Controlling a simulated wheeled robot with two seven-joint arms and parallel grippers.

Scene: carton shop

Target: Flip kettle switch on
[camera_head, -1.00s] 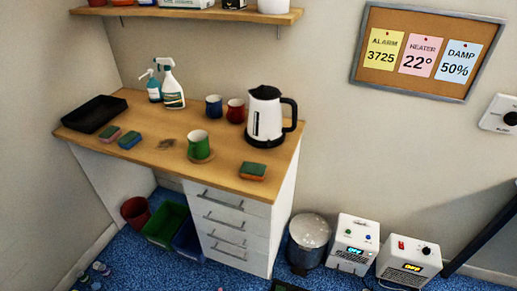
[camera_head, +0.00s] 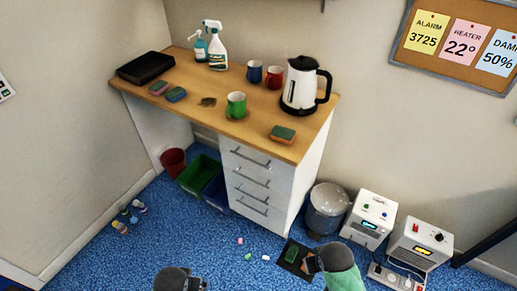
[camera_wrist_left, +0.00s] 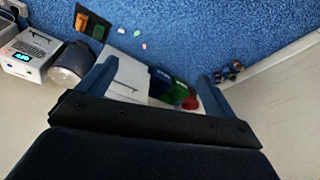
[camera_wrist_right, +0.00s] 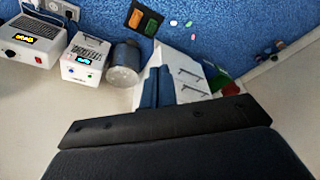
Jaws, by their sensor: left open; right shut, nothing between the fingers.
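The white kettle (camera_head: 298,90) with black lid, handle and base stands upright at the right end of the wooden desk (camera_head: 220,131). Its switch is too small to make out. Neither wrist view shows the kettle. My left gripper (camera_wrist_left: 155,86) is open and empty in the left wrist view. My right gripper (camera_wrist_right: 157,88) is shut with its two fingers together and nothing between them. Dark parts of my arms show at the bottom edge of the head view, well below and in front of the desk, far from the kettle.
A red mug (camera_head: 274,77), a blue mug (camera_head: 254,72), a green mug (camera_head: 236,105) and a sponge (camera_head: 283,134) stand near the kettle. A metal bin (camera_head: 327,208) and white heater-like boxes (camera_head: 372,220) stand right of the drawers. Blue floor ahead is mostly clear.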

